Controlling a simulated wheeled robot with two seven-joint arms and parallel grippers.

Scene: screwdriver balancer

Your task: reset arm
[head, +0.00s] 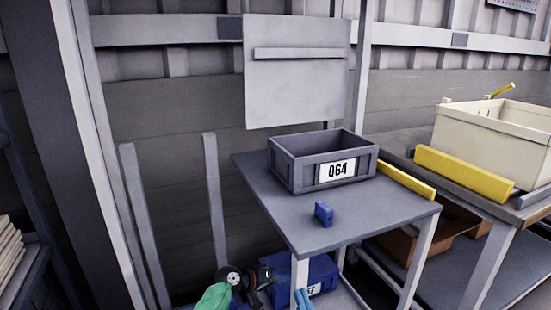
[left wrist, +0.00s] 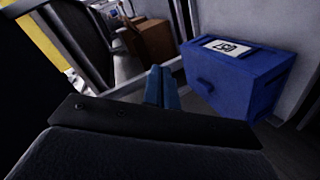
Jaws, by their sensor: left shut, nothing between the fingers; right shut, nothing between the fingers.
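My left gripper shows in the left wrist view (left wrist: 162,88) as two blue fingers pressed together with nothing between them. In the head view, the blue fingertips (head: 303,299) show at the bottom edge, in front of the grey table's lower part. They are apart from the blue bin (left wrist: 240,80), which stands to their right in the left wrist view. The rest of my left arm is out of the head view. My right gripper is in neither view.
A blue bin (head: 322,272) sits below. A black and red tool (head: 258,282) and a green object (head: 215,298) are at bottom left. A cream crate (head: 490,135) stands right.

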